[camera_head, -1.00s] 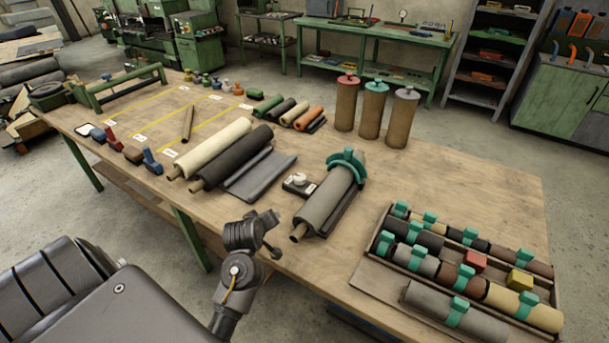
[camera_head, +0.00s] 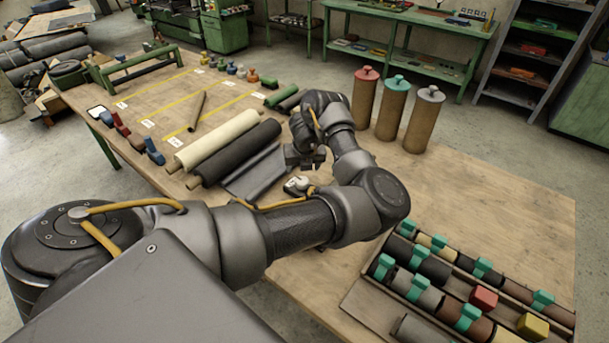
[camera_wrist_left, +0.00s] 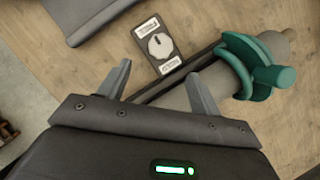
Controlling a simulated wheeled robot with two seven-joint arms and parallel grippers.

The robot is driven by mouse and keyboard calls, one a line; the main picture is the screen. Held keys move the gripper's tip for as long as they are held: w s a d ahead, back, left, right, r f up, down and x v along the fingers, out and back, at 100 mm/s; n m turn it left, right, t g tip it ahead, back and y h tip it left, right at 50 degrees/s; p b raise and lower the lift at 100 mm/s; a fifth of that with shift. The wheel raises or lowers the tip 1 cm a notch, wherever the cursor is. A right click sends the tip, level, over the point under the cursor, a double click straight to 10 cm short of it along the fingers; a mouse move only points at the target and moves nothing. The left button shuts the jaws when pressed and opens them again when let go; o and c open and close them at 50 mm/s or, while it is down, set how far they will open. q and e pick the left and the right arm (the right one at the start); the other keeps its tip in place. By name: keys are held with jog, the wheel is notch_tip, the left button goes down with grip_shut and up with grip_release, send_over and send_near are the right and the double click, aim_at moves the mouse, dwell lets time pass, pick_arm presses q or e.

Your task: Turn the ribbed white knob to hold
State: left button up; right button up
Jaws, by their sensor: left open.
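The ribbed white knob (camera_wrist_left: 159,45) sits on a small dark plate (camera_wrist_left: 145,33) with a white label at each end, seen in the left wrist view. My left gripper (camera_wrist_left: 160,75) is open and empty. Its fingertips lie just short of the plate in the wrist picture, one to each side of the knob's line; they appear above the table and apart from it. In the head view my left gripper (camera_head: 306,160) is just behind the knob. My right gripper is not in view.
A grey roll with a teal clamp (camera_wrist_left: 245,65) lies right beside the plate. A dark sheet (camera_head: 258,175) and black roll (camera_head: 235,152) lie left of it. Three capped cylinders (camera_head: 395,107) stand behind right. A tray of clamped rolls (camera_head: 350,295) is at right.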

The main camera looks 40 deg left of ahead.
aim_at(302, 180)
pick_arm(q)
jog(key=x, duration=0.9)
jog(key=shift+w+f+b, duration=0.15)
jog(key=shift+b, duration=0.25)
jog(key=shift+w+a+f, duration=0.2)
jog(key=shift+f, duration=0.45)
jog(key=shift+c, duration=0.2)
jog(key=c, duration=0.9)
